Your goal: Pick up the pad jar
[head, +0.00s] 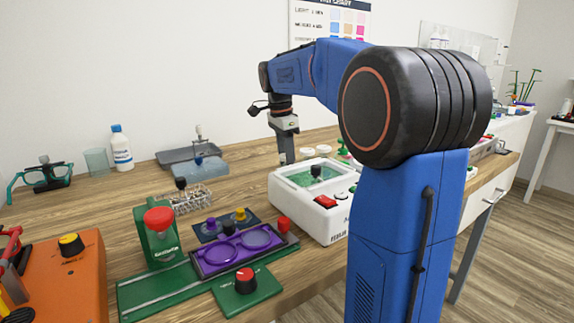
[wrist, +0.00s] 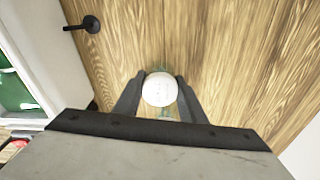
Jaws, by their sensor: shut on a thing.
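A round jar with a white lid (wrist: 160,88) is between the two fingers of my gripper (wrist: 160,98) in the wrist view. The fingers are shut on its sides. Greenish, clear edges show around the lid, and wood lies beyond it. I take it for the pad jar; its lid marks are too small to read. In the head view my gripper (head: 286,158) points down behind the left back corner of a white device. The held jar cannot be made out there, and I cannot tell whether it touches the table.
The white device (head: 325,222) with a green basin stands close in front of my gripper. White round lids (head: 307,152) are just to its right. A wire rack (head: 188,200) and a grey tray (head: 190,156) are to the left. A black knobbed piece (wrist: 90,24) lies nearby.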

